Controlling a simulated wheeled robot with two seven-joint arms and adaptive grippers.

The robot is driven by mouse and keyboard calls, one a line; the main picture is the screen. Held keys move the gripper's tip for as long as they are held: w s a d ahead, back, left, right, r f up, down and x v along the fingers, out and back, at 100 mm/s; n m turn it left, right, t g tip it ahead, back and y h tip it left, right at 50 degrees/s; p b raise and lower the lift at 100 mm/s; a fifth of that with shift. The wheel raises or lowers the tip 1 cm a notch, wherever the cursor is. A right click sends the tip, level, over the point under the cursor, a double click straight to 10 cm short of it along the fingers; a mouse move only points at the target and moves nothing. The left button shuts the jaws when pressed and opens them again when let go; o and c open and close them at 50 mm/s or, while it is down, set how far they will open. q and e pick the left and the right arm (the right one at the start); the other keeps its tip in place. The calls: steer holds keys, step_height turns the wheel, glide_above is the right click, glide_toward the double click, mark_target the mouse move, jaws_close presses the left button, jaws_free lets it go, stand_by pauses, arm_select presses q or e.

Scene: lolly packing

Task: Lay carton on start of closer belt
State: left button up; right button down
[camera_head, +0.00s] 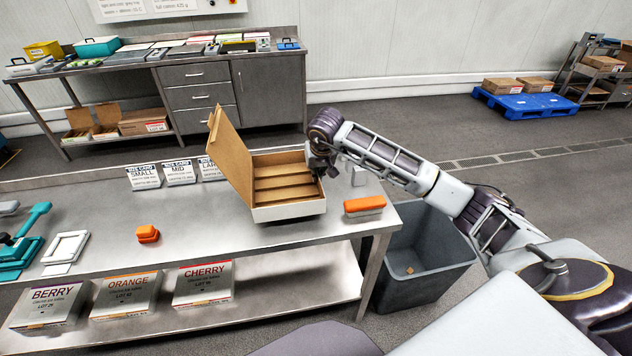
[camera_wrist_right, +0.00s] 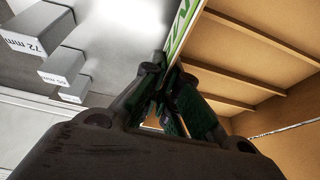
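The carton (camera_head: 289,212) is open and empty, with brown inner dividers and a white front wall. Its lid (camera_head: 231,158) stands up on the left side. It is at the right part of the steel bench; I cannot tell whether it rests on the bench or hangs just above. My right gripper (camera_head: 318,168) is at the carton's right back wall. In the right wrist view the fingers (camera_wrist_right: 172,95) close on that wall, which has a green and white outer face (camera_wrist_right: 184,32). My left gripper is out of view. No closer belt can be made out.
An orange-topped block (camera_head: 365,206) lies right of the carton. Size cards (camera_head: 180,172) stand behind left. A small orange item (camera_head: 148,234), white frame (camera_head: 66,247) and teal device (camera_head: 22,243) are further left. A grey bin (camera_head: 425,265) stands beside the bench. Bench middle is clear.

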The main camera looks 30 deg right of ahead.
steer(key=shift+f, duration=0.15)
steer(key=shift+f, duration=1.75)
steer(key=shift+f, duration=0.15)
steer(key=c, duration=1.6)
jaws_free()
steer(key=shift+c, duration=0.2)
steer(key=shift+r, duration=0.45)
steer(key=v, duration=1.1)
steer(key=shift+s, duration=0.3)
steer(key=shift+a+r, duration=0.15)
